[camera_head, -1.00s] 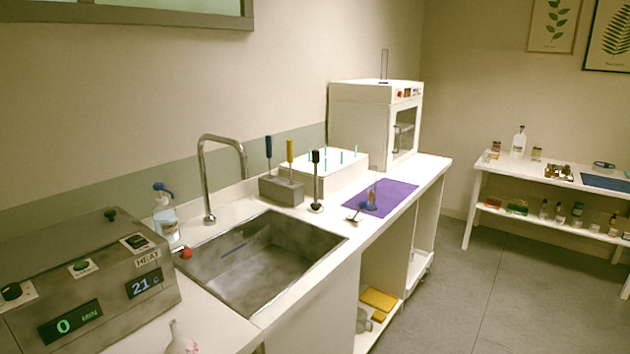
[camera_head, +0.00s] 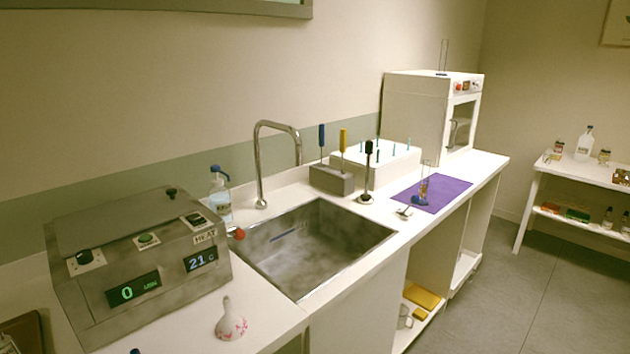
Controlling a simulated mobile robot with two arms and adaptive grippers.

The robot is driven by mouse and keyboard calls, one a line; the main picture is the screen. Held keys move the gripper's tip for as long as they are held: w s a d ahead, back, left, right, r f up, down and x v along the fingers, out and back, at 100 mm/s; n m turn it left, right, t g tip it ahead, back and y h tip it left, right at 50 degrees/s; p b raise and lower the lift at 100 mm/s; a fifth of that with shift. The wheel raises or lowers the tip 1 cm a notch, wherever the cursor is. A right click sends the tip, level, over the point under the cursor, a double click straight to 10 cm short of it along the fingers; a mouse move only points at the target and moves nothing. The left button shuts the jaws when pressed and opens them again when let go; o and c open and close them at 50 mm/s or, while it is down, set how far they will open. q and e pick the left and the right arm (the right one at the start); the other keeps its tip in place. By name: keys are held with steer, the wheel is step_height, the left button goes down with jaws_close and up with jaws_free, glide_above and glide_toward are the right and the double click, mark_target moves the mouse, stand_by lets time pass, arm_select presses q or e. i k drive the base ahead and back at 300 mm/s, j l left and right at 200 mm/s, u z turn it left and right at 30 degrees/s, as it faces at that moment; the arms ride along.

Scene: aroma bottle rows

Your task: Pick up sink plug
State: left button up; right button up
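The steel sink (camera_head: 310,275) is set into the white counter at the middle of the head view. No object is plainly recognisable as the sink plug. A small red round thing (camera_head: 239,233) sits at the sink's left rim. A small metallic piece (camera_head: 404,211) lies on the counter just right of the sink. I cannot tell whether either is the plug. Neither of my grippers is in view.
A grey heater box (camera_head: 145,265) stands left of the sink, with a white funnel-like piece (camera_head: 230,322) in front. A purple mat (camera_head: 445,190) lies right.

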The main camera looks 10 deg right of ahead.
mark_target(365, 197)
steer(key=i+l+u, duration=0.15)
steer(key=l+u, duration=0.3)
steer(key=i+l+u, duration=0.1)
steer(key=l+u, duration=0.15)
steer(key=u, duration=0.2)
steer(key=l+u, duration=0.85)
steer(key=k+j, duration=0.05)
steer(key=j, duration=0.05)
